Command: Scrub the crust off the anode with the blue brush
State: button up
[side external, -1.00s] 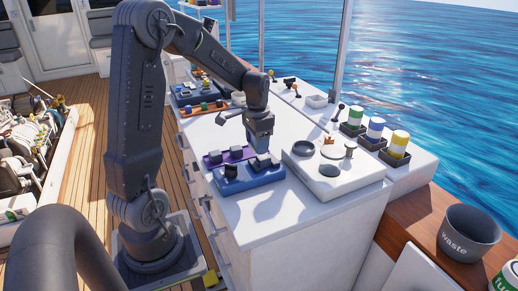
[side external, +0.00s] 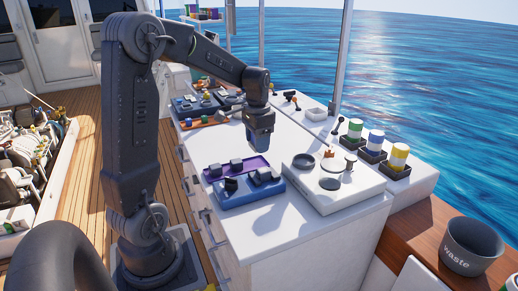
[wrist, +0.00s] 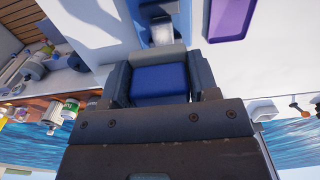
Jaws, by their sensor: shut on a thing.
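My gripper (side external: 262,150) is raised above the white counter, behind the blue tray. In the wrist view its jaws (wrist: 160,85) are shut on a blue block with a grey far edge, which appears to be the blue brush (wrist: 160,78). The blue tray (side external: 243,197) holds dark and grey blocks on the counter. A white panel (side external: 355,192) beside it carries dark round shapes, including a disc (side external: 330,184), and a short upright cylinder (side external: 349,162). I cannot tell which of these is the anode, and no crust can be made out.
Striped green, blue and yellow canisters (side external: 397,157) stand in dark holders at the right. A grey waste bin (side external: 471,240) sits on the wooden ledge. The counter's front right corner is clear.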

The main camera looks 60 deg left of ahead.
aim_at(269, 169)
jog(key=shift+f, duration=3.1)
jog(key=shift+f, duration=1)
jog(key=shift+w, duration=2)
jog(key=shift+s+f, duration=0.15)
jog(key=shift+s, duration=0.95)
jog(key=shift+s+f, duration=0.1)
jog(key=shift+s, duration=0.95)
jog(key=shift+w+r, duration=0.15)
jog(key=shift+w, duration=1.85)
jog(key=shift+c, duration=0.3)
jog(key=shift+w+r, duration=0.1)
jog(key=shift+w, duration=0.05)
